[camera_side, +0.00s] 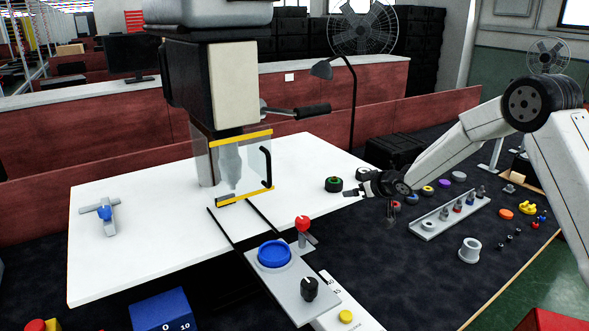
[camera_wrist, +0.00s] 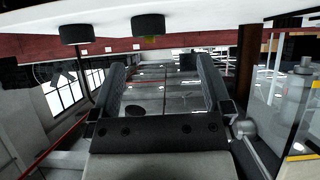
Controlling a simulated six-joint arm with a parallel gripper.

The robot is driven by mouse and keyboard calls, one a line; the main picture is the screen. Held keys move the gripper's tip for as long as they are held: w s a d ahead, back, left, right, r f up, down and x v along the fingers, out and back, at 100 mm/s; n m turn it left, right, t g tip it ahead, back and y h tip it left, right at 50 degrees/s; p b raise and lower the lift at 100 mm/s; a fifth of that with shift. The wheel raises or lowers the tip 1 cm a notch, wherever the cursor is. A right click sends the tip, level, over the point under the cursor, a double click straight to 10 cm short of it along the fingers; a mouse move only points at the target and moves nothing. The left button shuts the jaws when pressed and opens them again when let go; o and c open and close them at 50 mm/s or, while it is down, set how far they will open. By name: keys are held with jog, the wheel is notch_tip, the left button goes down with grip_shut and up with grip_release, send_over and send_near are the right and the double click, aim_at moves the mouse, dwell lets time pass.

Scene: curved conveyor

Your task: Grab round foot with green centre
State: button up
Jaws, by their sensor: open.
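The black round foot with a green centre (camera_side: 333,184) lies on the white table top in the side view. My gripper (camera_side: 350,193) is low over the table's right edge, just right of the foot and apart from it. In the wrist view, which looks upside down, the jaws (camera_wrist: 160,70) are open with nothing between them. Two black round feet show there, a left one (camera_wrist: 77,34) and a middle one (camera_wrist: 148,25). The middle one has a small yellow-green patch, but its centre is mostly hidden.
A second black round foot (camera_side: 363,174) lies close by to the right. The white table (camera_side: 140,245) is largely clear on the left. A press with a clear guard (camera_side: 230,165) stands left of the foot. A grey parts tray (camera_side: 435,224) and coloured discs lie on the dark surface at right.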

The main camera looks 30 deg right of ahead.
jog(key=t+y, duration=0.1)
jog(key=t, duration=0.1)
send_near(336, 182)
jog(key=shift+w+d+f+n, duration=0.1)
jog(key=shift+w+f+n, duration=0.4)
jog(key=shift+w, duration=0.4)
jog(key=shift+f, duration=0.1)
jog(key=shift+x, duration=1.3)
jog(key=shift+x, duration=2.55)
jog(key=shift+c, duration=0.2)
jog(key=c, duration=1)
jog(key=shift+r, duration=0.2)
